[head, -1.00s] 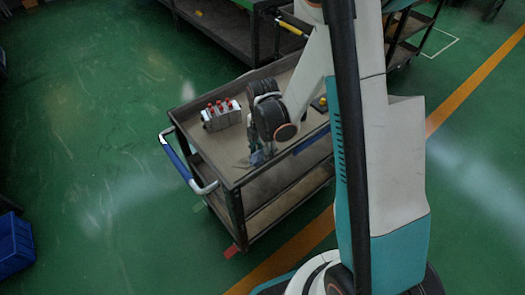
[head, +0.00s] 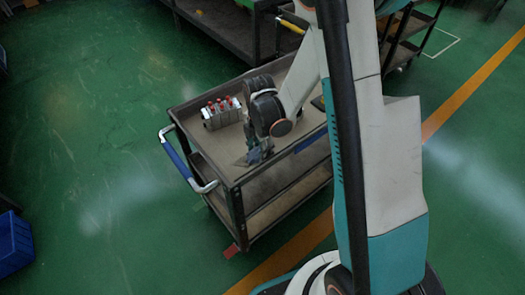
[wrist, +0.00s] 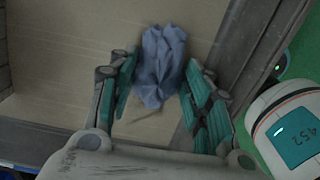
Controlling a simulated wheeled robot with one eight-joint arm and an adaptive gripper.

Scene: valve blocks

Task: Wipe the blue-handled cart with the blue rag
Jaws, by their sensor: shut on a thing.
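The blue-handled cart (head: 236,176) stands in the middle of the head view, its blue handle (head: 175,160) at the left end. In the wrist view the cart's top (wrist: 75,50) is beige with a dark rim. My gripper (head: 256,154) is low over the front part of the cart top. In the wrist view my gripper (wrist: 160,85) is shut on the crumpled blue rag (wrist: 160,62), which lies between the fingers, against or just above the surface. A small part of the rag shows under my gripper in the head view.
A grey valve block with red tops (head: 221,112) stands on the cart top, left of my arm. A dark object (head: 319,103) lies at the cart's right side. Other carts stand behind (head: 232,28). A blue crate (head: 14,245) is on the floor at left.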

